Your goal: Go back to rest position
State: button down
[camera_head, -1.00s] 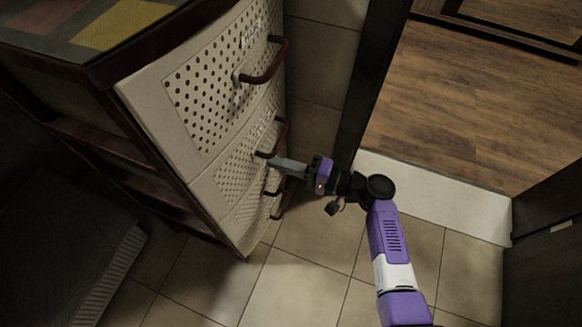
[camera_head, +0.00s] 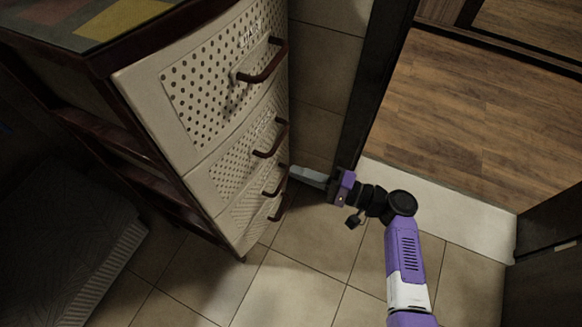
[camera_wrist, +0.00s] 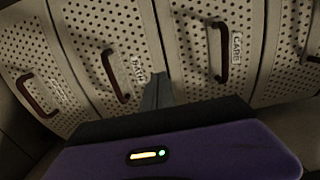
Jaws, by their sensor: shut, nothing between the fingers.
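My gripper (camera_head: 296,173) is shut and empty. In the head view its fingers point left, just right of the drawer cabinet (camera_head: 215,130), near the handles of the lower drawers. My purple and white arm runs from it to the lower right. In the wrist view the gripper's fingers (camera_wrist: 157,90) show at the middle, in front of the drawer fronts. The drawer cabinet has pale perforated fronts and dark red handles, such as the top handle (camera_head: 265,62). All its drawers look closed. No held thing shows.
The tiled floor (camera_head: 290,285) is open below the arm. A dark door frame (camera_head: 372,85) and a wooden floor (camera_head: 485,110) lie at the right. A dark textured mattress-like block (camera_head: 65,240) lies at the lower left.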

jog(key=p+v, duration=0.1)
jog(key=v, duration=0.7)
jog(key=shift+w, duration=0.1)
